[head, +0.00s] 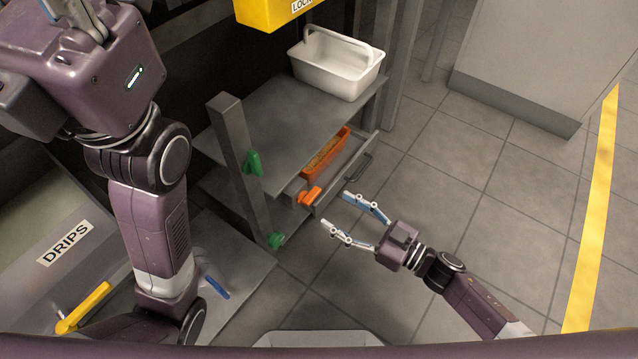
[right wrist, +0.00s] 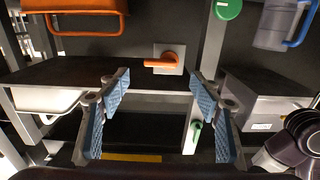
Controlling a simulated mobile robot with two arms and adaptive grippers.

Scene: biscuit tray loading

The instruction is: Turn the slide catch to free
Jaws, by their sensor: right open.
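The orange slide catch (head: 309,196) sits at the front of the grey rack, beside a pulled-out drawer. In the right wrist view the catch (right wrist: 162,63) is an orange lever lying sideways on a small grey square plate. My right gripper (head: 336,211) is open and empty, apart from the catch, just to its right in the head view. In the right wrist view its two blue-padded fingers (right wrist: 160,88) stand wide apart, with the catch above the gap between them.
An orange tray (head: 341,139) sits in the drawer. A white basket (head: 352,79) stands on the rack top. Green knobs (head: 253,163) are on the rack post side. A yellow box (head: 266,14) hangs above. Open tiled floor lies to the right.

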